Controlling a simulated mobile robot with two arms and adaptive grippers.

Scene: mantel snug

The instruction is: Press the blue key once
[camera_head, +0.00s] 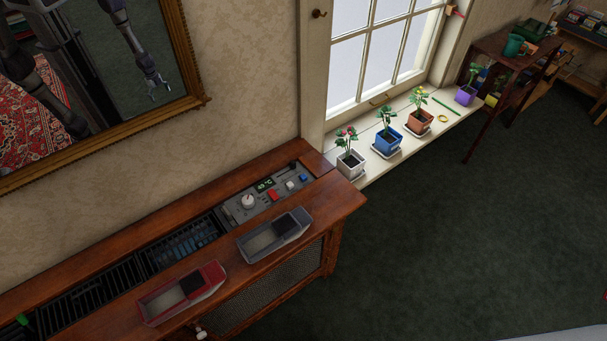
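The blue key (303,178) is a small square button at the right end of the grey control panel (233,214), which is set into the top of the wooden cabinet. Next to it on the left are a white key (291,185) and then a red key (273,195). A white round knob (248,201) and a small green-lit display (265,184) are on the same panel. Nothing covers the blue key. Neither gripper shows directly; one of my arms and its gripper appear only as a reflection in the gold-framed mirror (192,55).
Several potted plants, such as the white pot (351,166) and blue pot (387,144), stand on the window sill to the right. Open dark carpet (460,240) lies in front.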

